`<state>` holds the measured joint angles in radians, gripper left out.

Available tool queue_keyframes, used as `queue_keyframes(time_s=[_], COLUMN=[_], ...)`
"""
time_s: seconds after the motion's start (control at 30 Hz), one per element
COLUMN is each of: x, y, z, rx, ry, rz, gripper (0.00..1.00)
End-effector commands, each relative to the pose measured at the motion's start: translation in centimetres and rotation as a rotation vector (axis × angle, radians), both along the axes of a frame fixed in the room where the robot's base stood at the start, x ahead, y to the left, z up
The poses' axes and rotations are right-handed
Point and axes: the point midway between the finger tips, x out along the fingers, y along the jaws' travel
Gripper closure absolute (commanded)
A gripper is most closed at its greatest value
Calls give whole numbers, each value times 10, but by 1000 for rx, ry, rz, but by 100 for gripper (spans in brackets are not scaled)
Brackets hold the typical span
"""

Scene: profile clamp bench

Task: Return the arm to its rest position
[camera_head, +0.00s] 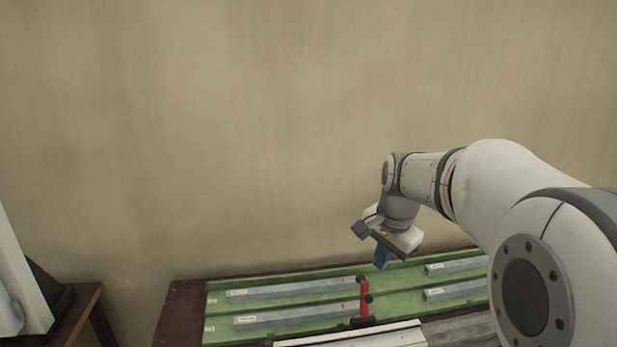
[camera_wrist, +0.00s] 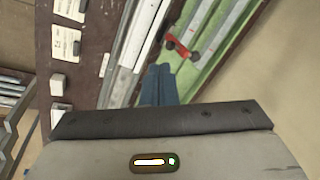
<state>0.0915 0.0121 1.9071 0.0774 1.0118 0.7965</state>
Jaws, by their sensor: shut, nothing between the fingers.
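My arm reaches in from the right in the head view, with my gripper (camera_head: 382,258) pointing down above the bench. Its blue fingers are together, with nothing between them. In the wrist view my gripper (camera_wrist: 158,72) also shows shut and empty, over the edge between the metal rail and the green tray. A red clamp handle (camera_head: 362,298) stands upright at the front of the green tray, left of and below my gripper in the picture. The red clamp handle (camera_wrist: 178,46) lies just beyond the fingertips in the wrist view, apart from them.
The green tray (camera_head: 300,301) holds several grey profile bars. A pale metal profile (camera_head: 350,334) lies along its front. The dark brown bench (camera_head: 181,310) shows at left. White labels and small blocks (camera_wrist: 66,42) lie on the bench. A plain wall stands behind; the air above the bench is clear.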

Motion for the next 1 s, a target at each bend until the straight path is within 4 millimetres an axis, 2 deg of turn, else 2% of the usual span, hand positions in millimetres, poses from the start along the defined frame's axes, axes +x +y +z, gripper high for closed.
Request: queue_keyframes(time_s=[0.03,0.17,0.3,0.4,0.5,0.67,1.0], x=[-25,-82,-139,-171,-193,-208,-208], y=[6,15,22,25,26,27,27], z=[3,-1,-14,-26,-36,-44,-45], rx=[-26,-97,-175,-220,-254,-280,-281], ry=[-15,-43,-69,-82,-88,-94,-94], rz=[88,321,563,706,808,886,893], gripper=[100,100,100,100,100,100,100])
